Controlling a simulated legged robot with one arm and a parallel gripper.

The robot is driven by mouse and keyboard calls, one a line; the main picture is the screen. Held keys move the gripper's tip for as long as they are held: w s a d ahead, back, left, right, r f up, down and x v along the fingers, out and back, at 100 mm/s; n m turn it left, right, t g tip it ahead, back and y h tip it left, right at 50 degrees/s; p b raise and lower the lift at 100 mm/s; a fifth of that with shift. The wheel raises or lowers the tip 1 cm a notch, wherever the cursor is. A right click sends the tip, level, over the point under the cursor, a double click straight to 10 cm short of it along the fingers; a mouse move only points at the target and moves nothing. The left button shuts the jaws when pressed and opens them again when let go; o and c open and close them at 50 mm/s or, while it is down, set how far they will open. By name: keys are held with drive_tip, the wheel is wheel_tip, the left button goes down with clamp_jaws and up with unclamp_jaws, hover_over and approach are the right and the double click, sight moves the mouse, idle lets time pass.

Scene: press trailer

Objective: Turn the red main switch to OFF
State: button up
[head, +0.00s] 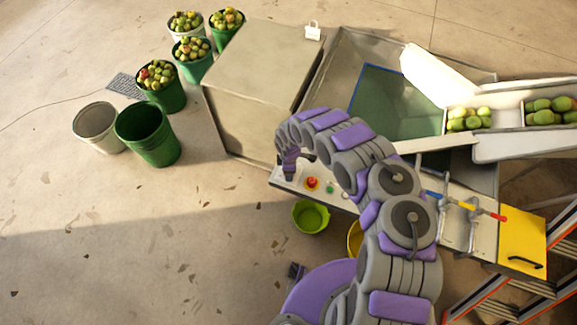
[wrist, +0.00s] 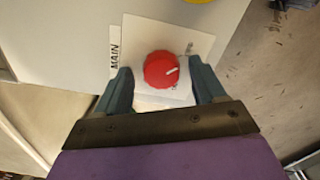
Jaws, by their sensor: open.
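The red main switch (wrist: 160,69) is a round red knob with a pale pointer mark, on a white plate (wrist: 194,38) beside a label reading MAIN (wrist: 115,52). The pointer mark slants toward the upper right in the wrist view. My gripper (wrist: 162,88) is open, with one dark finger on each side of the knob's lower part; I cannot tell whether they touch it. In the head view my gripper (head: 290,176) is over the left end of the control panel (head: 350,204), and the switch is hidden there.
A red button (head: 312,183) and a green button (head: 329,189) sit on the panel right of my gripper. A large beige cabinet (head: 240,125) stands behind. A green bowl (head: 310,217) is below the panel. Open floor lies to the left.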

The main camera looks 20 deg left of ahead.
wheel_tip(320, 180, up, 17)
drive_tip(key=p, duration=0.3)
drive_tip(key=shift+r, duration=0.15)
idle(0.7)
